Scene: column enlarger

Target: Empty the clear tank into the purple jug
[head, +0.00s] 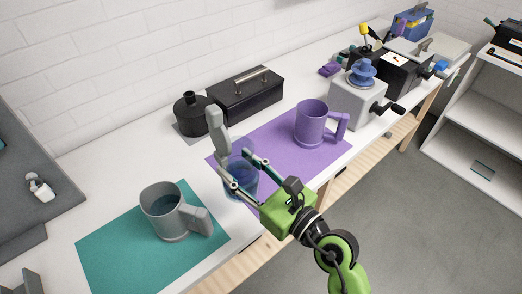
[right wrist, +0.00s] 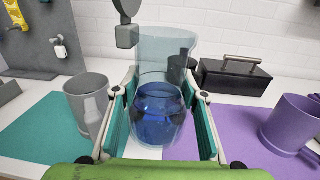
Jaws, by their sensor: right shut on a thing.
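The clear tank (head: 241,181) holds blue liquid and has a grey handle on its far side. My right gripper (head: 238,163) is shut around the tank's sides. In the right wrist view the tank (right wrist: 160,105) stands upright between the two teal finger pads, with liquid in its lower half. I cannot tell whether its base touches the table. The purple jug (head: 311,122) stands upright on the purple mat (head: 275,160), right of and behind the tank, its handle to the right. It also shows in the right wrist view (right wrist: 290,122). My left gripper is not in view.
A grey mug (head: 164,215) with dark liquid stands on the teal mat (head: 120,260) at left. A black bottle (head: 190,116) and a black toolbox (head: 248,96) stand behind the tank. A grey grinder-like machine (head: 355,102) stands right of the jug.

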